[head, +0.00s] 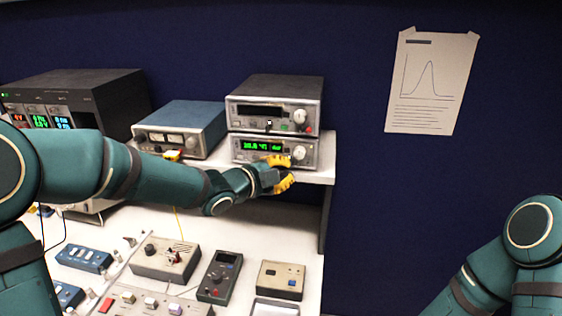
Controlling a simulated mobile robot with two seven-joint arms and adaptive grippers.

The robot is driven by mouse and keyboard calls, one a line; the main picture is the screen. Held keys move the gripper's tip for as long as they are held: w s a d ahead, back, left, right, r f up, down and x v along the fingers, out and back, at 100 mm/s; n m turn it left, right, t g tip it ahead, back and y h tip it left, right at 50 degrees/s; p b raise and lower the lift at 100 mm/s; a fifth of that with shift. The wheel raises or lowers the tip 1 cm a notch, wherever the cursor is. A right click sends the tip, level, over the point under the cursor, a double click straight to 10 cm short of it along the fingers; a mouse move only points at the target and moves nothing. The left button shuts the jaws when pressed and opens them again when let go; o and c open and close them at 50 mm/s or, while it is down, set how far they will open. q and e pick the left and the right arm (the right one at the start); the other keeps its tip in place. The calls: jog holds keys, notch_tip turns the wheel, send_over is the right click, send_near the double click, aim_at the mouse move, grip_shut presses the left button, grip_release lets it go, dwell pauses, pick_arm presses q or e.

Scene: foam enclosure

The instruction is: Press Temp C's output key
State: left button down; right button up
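Two instruments are stacked on the right end of the shelf. The lower instrument (240,157) has a lit green display and a round knob, and the upper instrument (265,88) has a dark display. I cannot read which one is Temp C, and I cannot make out an output key. My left gripper (283,171) is in front of the lower instrument's right part, below its knob. Its yellow fingertips are apart with nothing seen between them. It hides part of that front panel; whether it touches the panel is unclear. My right gripper is out of view.
A blue meter box (185,125) and a large black instrument (95,95) stand left on the shelf (318,173). Below, the bench holds a grey box (165,258), a dark handheld meter (219,275) and a beige box (281,280). A paper (432,82) hangs on the wall.

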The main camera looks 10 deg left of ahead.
pick_arm(q)
jog(key=shift+s, duration=0.1)
jog(key=shift+s+b, duration=0.45)
jog(key=shift+s, duration=0.2)
jog(key=shift+s+b, duration=0.9)
jog(key=shift+s, duration=1.6)
